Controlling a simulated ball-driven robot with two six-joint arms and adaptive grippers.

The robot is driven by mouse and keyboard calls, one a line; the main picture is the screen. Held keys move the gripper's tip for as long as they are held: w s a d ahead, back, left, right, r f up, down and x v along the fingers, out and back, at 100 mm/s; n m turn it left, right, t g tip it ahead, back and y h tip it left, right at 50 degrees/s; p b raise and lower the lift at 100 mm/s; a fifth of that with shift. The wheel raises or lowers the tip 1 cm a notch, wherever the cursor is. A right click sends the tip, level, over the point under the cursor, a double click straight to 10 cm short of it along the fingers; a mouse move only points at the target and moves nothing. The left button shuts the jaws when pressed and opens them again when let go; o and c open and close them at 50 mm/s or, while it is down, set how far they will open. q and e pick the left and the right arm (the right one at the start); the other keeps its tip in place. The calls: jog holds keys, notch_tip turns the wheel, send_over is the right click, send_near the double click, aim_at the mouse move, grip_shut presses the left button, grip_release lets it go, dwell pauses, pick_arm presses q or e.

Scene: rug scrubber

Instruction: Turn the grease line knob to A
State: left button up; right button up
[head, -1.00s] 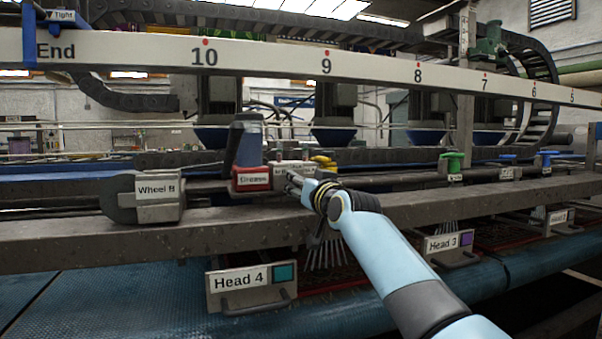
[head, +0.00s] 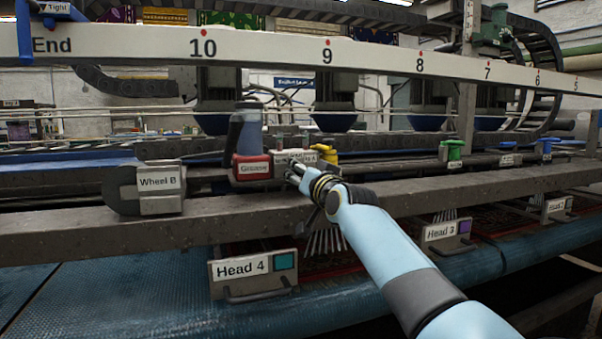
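The grease bottle (head: 246,135) stands in a red holder labelled "Grease" (head: 254,168) on the machine's rail. Just right of it is a small grey block with a white label (head: 296,157), partly covered by my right gripper; its text is too small to read fully. A yellow part (head: 327,154) sits right behind it. My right gripper (head: 294,172) reaches in from the lower right, its fingertips at the block's front. I cannot make out a knob there or whether the fingers hold anything. My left gripper is out of view.
The grey beam (head: 400,194) runs across below the block, under my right wrist. A "Wheel B" block (head: 160,190) stands to the left. "Head 4" (head: 252,272) and "Head 3" (head: 446,234) plates hang below. A white numbered bar (head: 270,50) crosses above. Green and blue valves (head: 454,153) stand right.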

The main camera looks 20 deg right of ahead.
jog(key=o, duration=0.4)
jog(key=s+f, duration=0.1)
jog(key=s, duration=1.1)
jog(key=shift+d, duration=0.45)
